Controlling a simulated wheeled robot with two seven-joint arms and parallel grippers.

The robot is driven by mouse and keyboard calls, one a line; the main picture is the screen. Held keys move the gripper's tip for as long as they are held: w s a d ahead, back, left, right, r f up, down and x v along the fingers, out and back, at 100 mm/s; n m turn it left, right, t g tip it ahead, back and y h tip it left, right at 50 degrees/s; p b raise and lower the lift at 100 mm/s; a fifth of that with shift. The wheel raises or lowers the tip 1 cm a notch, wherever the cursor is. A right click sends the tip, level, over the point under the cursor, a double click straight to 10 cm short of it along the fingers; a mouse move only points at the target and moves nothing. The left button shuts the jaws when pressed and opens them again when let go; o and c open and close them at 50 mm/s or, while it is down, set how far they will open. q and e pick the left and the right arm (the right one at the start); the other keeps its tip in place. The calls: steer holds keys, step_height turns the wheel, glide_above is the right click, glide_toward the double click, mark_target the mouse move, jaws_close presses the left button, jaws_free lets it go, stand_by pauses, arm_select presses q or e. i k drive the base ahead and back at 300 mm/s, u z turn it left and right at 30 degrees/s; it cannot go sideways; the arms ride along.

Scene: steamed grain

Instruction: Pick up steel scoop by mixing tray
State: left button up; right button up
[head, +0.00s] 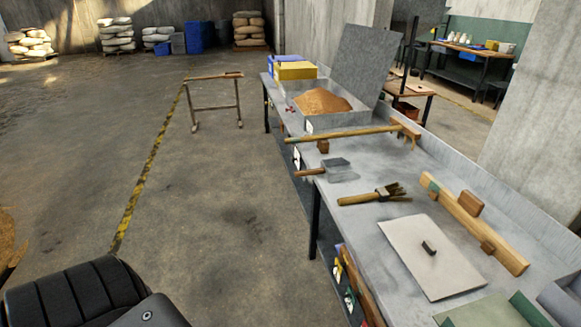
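A steel scoop (338,165) with a short wooden handle (310,173) lies on the near-left edge of the long grey workbench (370,225). Its handle points left, at or slightly past the bench edge. The mixing tray (308,121) is a grey, low-walled tray farther back on the bench. It holds a mound of brown grain (323,102). A long wooden rake (350,134) lies between the scoop and the tray. Neither of my grippers is in view.
A wooden-handled brush (372,195), a pale board (425,250) with a small dark block and a wooden beam (475,228) lie nearer on the bench. A yellow box (296,70) stands behind the tray. A trestle (213,98) stands left on open floor.

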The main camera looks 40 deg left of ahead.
mark_target(326, 171)
steer(key=z, duration=2.9)
steer(key=k, duration=1.05)
steer(key=u, duration=1.15)
